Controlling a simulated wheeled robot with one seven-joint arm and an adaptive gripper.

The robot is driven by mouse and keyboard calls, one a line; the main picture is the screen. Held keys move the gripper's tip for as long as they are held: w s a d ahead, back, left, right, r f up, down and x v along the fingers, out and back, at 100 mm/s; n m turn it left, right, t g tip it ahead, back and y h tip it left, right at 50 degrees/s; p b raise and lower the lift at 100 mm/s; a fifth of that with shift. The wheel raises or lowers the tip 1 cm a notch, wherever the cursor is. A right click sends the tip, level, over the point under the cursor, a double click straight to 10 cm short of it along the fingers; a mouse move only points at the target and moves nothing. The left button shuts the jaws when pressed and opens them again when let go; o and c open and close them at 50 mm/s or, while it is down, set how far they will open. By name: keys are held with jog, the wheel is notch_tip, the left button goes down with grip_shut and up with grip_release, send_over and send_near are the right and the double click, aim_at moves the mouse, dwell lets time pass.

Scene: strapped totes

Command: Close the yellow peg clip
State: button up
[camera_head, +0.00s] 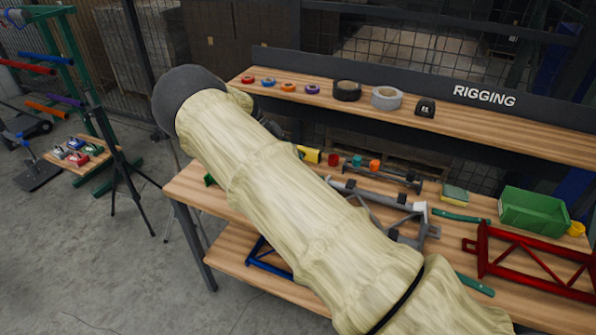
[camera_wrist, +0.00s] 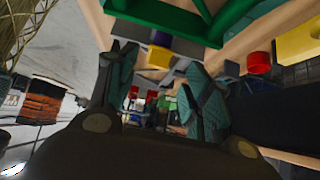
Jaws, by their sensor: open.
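A small yellow piece (camera_wrist: 160,57), which looks like the yellow peg clip, shows in the wrist view just beyond my fingertips, between grey parts and below a purple piece. Whether its lever is up or down is too small to tell. My gripper (camera_wrist: 160,75) is open, one dark teal finger on each side of the line to the yellow piece, with nothing held between them. I cannot tell whether a finger touches it. In the head view my sleeved arm hides the gripper and this spot on the bench.
A green frame (camera_wrist: 185,18) crosses close above the yellow piece. A red cylinder (camera_wrist: 258,63) and a larger yellow object (camera_wrist: 298,40) lie to the right. In the head view, a red frame (camera_head: 530,262), a green bin (camera_head: 534,210) and grey clamp hardware crowd the bench.

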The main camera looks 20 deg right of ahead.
jog(key=shift+v, duration=2.75)
